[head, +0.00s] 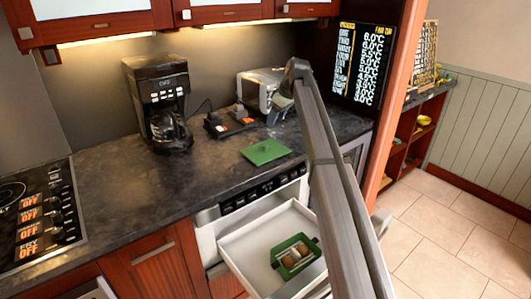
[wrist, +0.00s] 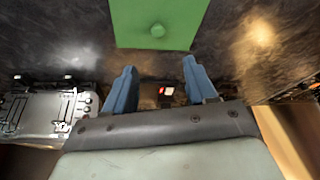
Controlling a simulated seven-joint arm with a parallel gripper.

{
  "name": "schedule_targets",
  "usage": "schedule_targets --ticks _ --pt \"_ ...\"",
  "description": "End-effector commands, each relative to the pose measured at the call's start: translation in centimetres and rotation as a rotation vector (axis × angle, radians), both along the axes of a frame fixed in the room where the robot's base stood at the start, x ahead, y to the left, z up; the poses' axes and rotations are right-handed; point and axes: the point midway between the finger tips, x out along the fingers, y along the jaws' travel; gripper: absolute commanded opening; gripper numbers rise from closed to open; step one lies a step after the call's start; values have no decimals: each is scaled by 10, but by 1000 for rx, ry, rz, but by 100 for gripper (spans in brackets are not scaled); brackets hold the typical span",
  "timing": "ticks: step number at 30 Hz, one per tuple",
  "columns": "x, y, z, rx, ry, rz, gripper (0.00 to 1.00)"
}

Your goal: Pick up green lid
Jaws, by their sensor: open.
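The green lid (head: 266,151) lies flat on the dark counter, near its front edge above the open drawer. In the wrist view the lid (wrist: 155,22) fills the top middle, with a small round green knob at its centre. My gripper (wrist: 160,72) has its two blue fingers spread apart with nothing held between them. In the wrist view the lid lies beyond the fingertips, apart from them. In the head view my gripper (head: 279,106) is above the counter, behind the lid and in front of the toaster; its fingers are hard to make out.
The white drawer (head: 234,244) is open below the counter and holds a green container (head: 305,240) with food. A black coffee maker (head: 157,100), a toaster (head: 258,90) and a small dark item with red parts (head: 230,122) stand on the counter. The counter left of the lid is clear.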

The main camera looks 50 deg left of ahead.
Motion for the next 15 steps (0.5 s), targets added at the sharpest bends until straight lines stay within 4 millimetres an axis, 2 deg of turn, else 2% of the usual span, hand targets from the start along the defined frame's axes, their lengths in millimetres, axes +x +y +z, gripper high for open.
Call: schedule_targets --ticks 5,15 --pt "-4 5 -8 -2 2 5 56" --pt "-10 24 -57 -1 1 5 56"
